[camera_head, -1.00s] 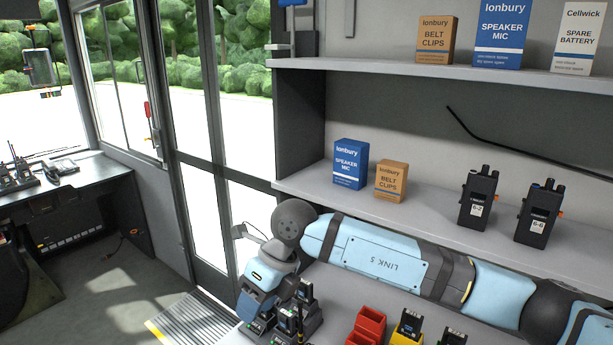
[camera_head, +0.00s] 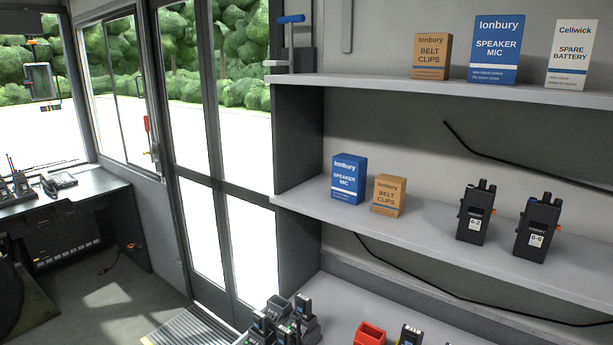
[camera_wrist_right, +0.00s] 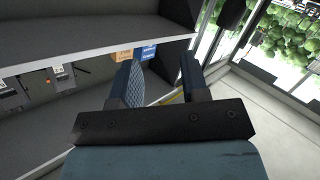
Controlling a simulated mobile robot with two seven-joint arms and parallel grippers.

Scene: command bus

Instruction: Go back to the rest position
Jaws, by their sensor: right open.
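My right gripper (camera_wrist_right: 165,85) shows in the right wrist view with its two fingers spread apart and nothing between them. It points toward the shelf end and the glass door. The shelf with the boxes lies beyond its fingers, apart from them. My left gripper is not in either view. No part of my arms shows in the head view.
Two radios (camera_head: 476,212) (camera_head: 537,227), a blue speaker mic box (camera_head: 348,178) and a belt clips box (camera_head: 388,195) stand on the middle shelf (camera_head: 420,232). Chargers (camera_head: 283,322) and a red bin (camera_head: 370,333) sit on the counter below. The floor by the door (camera_head: 215,230) is clear.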

